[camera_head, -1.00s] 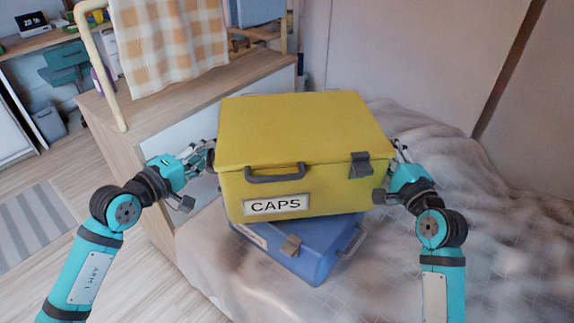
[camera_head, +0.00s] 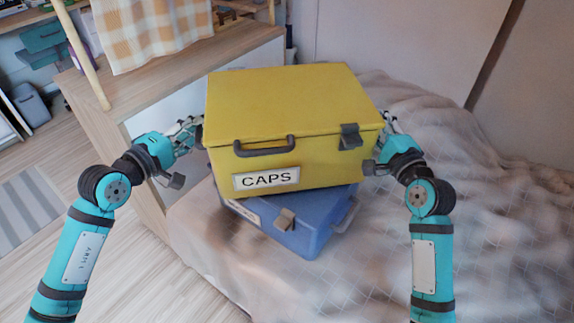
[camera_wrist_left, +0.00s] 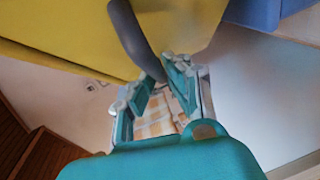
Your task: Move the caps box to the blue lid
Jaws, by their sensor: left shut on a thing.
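The yellow caps box (camera_head: 290,110), with a CAPS label and a grey front handle, is level over a blue box (camera_head: 310,235). The blue box's lid (camera_head: 250,212) is mostly hidden beneath it, and I cannot tell whether they touch. My left gripper (camera_head: 197,130) is at the caps box's left side. In the left wrist view its fingers (camera_wrist_left: 161,77) are shut on the box's dark side handle (camera_wrist_left: 135,38). My right gripper (camera_head: 384,128) is at the box's right side, its fingertips partly hidden, so its grip is unclear.
The blue box rests on a rumpled bed (camera_head: 470,230). A wooden cabinet (camera_head: 130,95) with a checked cloth (camera_head: 150,35) stands at the back left. Bed space is free at front and right.

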